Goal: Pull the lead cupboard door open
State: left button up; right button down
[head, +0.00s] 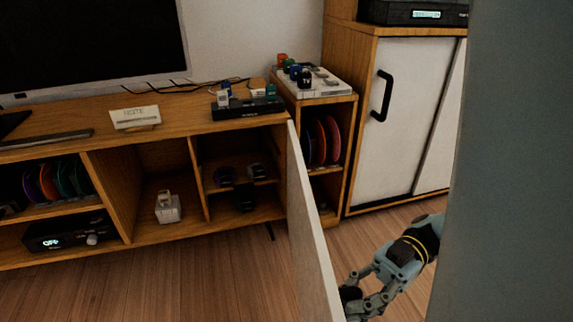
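The white cupboard door (312,235) stands swung out from the low wooden media unit, seen nearly edge-on. Its near lower end leaves the bottom of the view. The compartment behind it, with shelves (240,185), is open to view. My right gripper (352,297) is at the door's right-hand face, near the bottom of the picture. Dark parts show at its fingertips against the door. I cannot tell whether they are finger pads or a handle, or whether the fingers are closed. My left gripper is not in view.
A white cabinet (398,95) with a black handle (381,96) stands at the back right. A small shelf unit with coloured discs (322,140) is beside the media unit. Bare wooden floor (215,285) lies in front. A television (90,40) stands on the media unit.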

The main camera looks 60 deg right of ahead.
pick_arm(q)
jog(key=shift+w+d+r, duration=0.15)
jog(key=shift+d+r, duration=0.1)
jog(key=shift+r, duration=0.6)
pick_arm(e)
jog(key=shift+s+d, duration=0.6)
jog(key=shift+d, duration=0.2)
jog(key=shift+s+d, duration=0.55)
jog(key=shift+d, duration=0.2)
jog(key=c, duration=2)
grip_release()
jog(key=o, duration=0.4)
jog(key=shift+o, duration=0.2)
jog(key=v, duration=1.2)
jog(key=shift+s, duration=0.1)
